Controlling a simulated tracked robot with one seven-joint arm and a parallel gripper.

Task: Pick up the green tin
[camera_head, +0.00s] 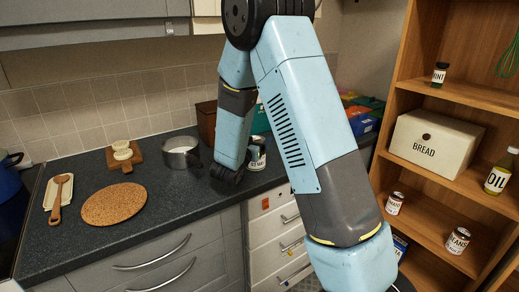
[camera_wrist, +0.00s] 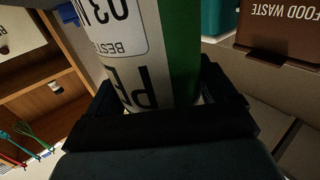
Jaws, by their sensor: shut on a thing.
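The green tin (camera_wrist: 182,45) fills the upper middle of the wrist view, with a green side and a white label with black print. My gripper (camera_wrist: 160,95) is shut on it, with a dark finger on each side. In the head view the tin (camera_head: 258,158) shows beside my gripper (camera_head: 228,174), at the back right of the dark counter, partly hidden by my arm. I cannot tell whether its base touches the counter.
A metal pot (camera_head: 181,153) stands left of my gripper. A round cork mat (camera_head: 114,204), a wooden board (camera_head: 124,161) and a spoon (camera_head: 58,198) lie further left. A brown food waste bin (camera_wrist: 283,30) is near the tin. A wooden shelf (camera_head: 455,92) stands at right.

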